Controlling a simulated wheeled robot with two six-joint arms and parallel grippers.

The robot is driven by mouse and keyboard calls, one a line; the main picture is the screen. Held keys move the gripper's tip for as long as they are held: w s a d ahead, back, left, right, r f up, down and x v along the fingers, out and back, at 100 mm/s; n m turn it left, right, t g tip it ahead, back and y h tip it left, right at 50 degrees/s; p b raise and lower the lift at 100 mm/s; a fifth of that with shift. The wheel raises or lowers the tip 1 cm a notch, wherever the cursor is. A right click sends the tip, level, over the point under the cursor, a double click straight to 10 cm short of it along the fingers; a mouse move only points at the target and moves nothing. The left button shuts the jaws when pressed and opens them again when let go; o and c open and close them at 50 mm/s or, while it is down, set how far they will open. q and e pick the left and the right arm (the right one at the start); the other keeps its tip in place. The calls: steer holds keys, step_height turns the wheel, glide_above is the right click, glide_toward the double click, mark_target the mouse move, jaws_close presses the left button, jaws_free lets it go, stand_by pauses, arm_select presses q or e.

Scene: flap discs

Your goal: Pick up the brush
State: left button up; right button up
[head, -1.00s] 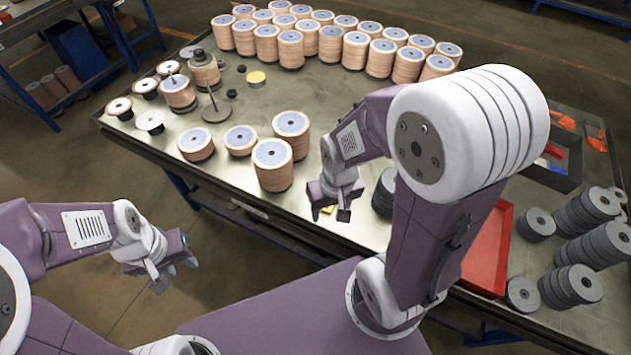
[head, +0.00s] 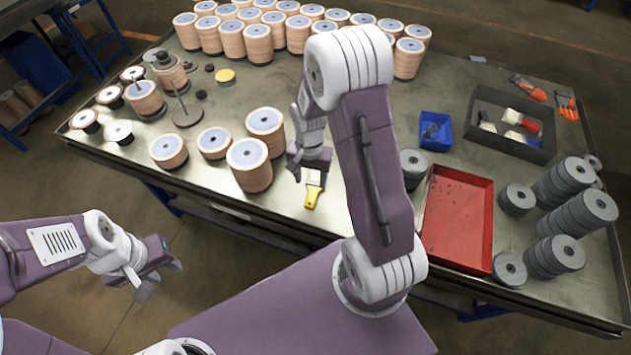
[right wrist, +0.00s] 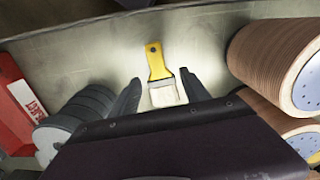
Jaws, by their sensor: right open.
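The brush (head: 313,193) has a yellow handle and pale bristles and lies on the metal table near its front edge. In the right wrist view the whole brush (right wrist: 157,72) shows, handle pointing away and bristles towards me. My right gripper (head: 308,174) is open and empty above the bristle end. In the wrist view its fingers (right wrist: 162,92) appear on either side of the bristles; I cannot tell the gap in height. My left gripper (head: 160,279) is open and empty, off the table's front edge at the left.
Tan disc stacks (head: 249,165) stand just left of the brush, and a grey stack (head: 413,165) stands to its right. Further right are a red tray (head: 457,215), a blue bin (head: 435,131) and a dark box (head: 513,125) with other brushes. Bare table surrounds the brush.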

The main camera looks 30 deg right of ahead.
mark_target(312, 195)
step_height(312, 195, down, 3)
steer(key=shift+s+r, duration=0.1)
steer(key=shift+r, duration=0.05)
steer(key=f, duration=0.3)
steer(key=f+p, duration=0.1)
steer(key=shift+s+f, duration=0.3)
steer(key=shift+s, duration=0.05)
steer(key=shift+w+f, duration=0.1)
steer(key=shift+f, duration=0.25)
steer(key=shift+r, duration=0.1)
jaws_close()
